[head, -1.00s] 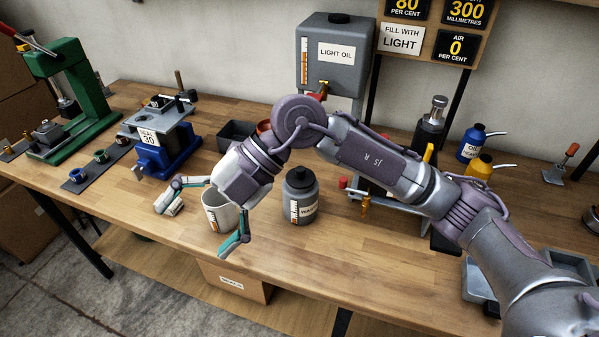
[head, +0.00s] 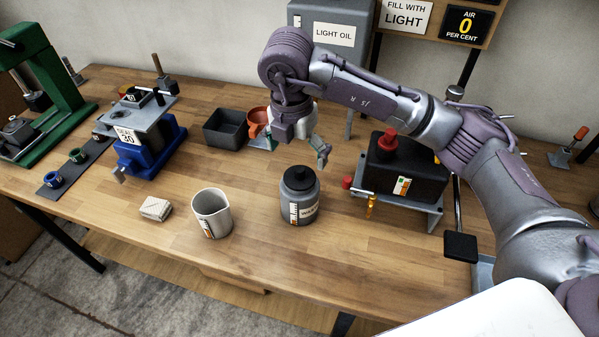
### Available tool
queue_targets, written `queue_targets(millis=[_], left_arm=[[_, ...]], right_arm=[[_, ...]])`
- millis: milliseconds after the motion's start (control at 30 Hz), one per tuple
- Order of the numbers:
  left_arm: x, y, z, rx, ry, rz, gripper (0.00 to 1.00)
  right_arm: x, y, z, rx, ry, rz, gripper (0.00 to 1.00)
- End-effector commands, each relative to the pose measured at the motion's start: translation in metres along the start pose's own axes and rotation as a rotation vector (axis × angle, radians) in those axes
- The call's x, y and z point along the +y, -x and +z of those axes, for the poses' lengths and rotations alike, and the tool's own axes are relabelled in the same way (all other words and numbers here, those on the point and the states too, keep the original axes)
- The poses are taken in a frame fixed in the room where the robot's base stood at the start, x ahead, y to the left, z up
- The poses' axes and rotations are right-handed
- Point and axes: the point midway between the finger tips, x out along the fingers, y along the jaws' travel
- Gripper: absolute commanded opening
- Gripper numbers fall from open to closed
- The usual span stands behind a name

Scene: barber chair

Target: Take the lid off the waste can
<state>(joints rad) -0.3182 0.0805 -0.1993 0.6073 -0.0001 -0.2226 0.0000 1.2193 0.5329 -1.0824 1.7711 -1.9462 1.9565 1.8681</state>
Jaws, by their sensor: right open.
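The waste can (head: 298,207), a grey round container with a scale strip and a partly legible label, stands upright on the wooden bench. Its black lid (head: 300,179) sits on top. My right gripper (head: 292,150) is open, with its teal-tipped fingers spread just above and behind the lid in the picture. It is apart from the lid and holds nothing. The palm is partly hidden by my own wrist. My left gripper is out of view.
A black box-like device (head: 405,170) stands right. The bench front is clear.

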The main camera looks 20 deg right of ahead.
Motion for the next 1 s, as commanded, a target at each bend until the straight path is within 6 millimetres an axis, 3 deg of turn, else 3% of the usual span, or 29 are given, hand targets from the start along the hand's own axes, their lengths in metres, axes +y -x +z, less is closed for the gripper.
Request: queue_targets(millis=[167, 367, 533, 800, 1000], left_arm=[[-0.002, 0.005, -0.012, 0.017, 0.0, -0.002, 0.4], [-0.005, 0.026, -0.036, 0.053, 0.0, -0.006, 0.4], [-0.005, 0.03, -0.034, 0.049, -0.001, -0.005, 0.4], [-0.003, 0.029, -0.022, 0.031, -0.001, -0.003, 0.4], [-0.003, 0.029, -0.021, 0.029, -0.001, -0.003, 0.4]], right_arm=[[0.0, -0.011, 0.0, 0.002, 0.001, -0.001, 1.0], [-0.001, -0.036, 0.005, 0.004, 0.001, -0.004, 1.0], [-0.001, -0.058, 0.005, 0.002, 0.002, -0.001, 1.0], [0.0, -0.062, 0.005, 0.001, 0.002, 0.001, 1.0], [0.0, -0.062, 0.005, 0.001, 0.003, 0.001, 0.67]])
